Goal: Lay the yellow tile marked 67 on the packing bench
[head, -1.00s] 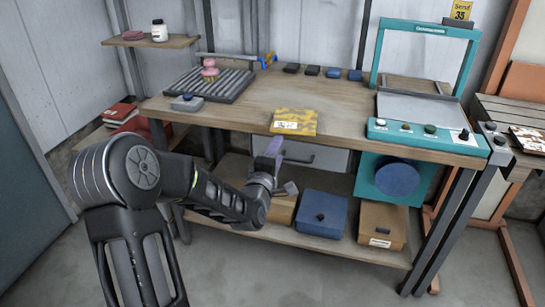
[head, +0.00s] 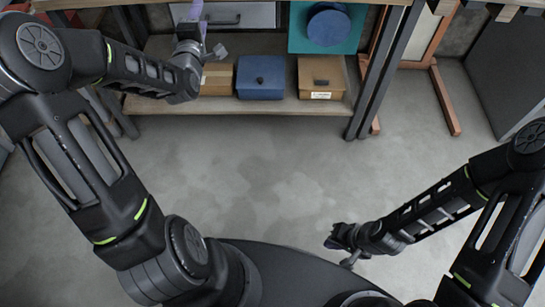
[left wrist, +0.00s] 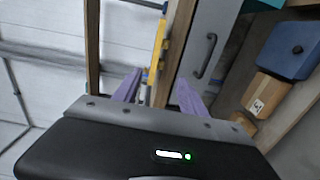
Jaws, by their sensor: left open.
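The yellow tile shows nearly edge-on in the left wrist view (left wrist: 158,45), at the front edge of a wooden workbench (left wrist: 180,45). Its number cannot be read. The head view now cuts off the bench top and the tile. My left gripper (head: 195,14) is at the front of this bench. In the left wrist view its purple fingers (left wrist: 157,88) are apart, with the tile's near end beyond the gap between them; I see no grip on it. My right gripper (head: 340,238) hangs over the floor, away from the bench; its jaws are too small to read. I cannot tell which bench is the packing bench.
Below the bench top are a grey drawer (head: 238,15) with a handle and a teal panel with a blue disc (head: 328,25). A blue box (head: 260,78) and a brown box (head: 322,78) stand on the lower shelf (head: 200,106). The floor (head: 290,170) in front is clear.

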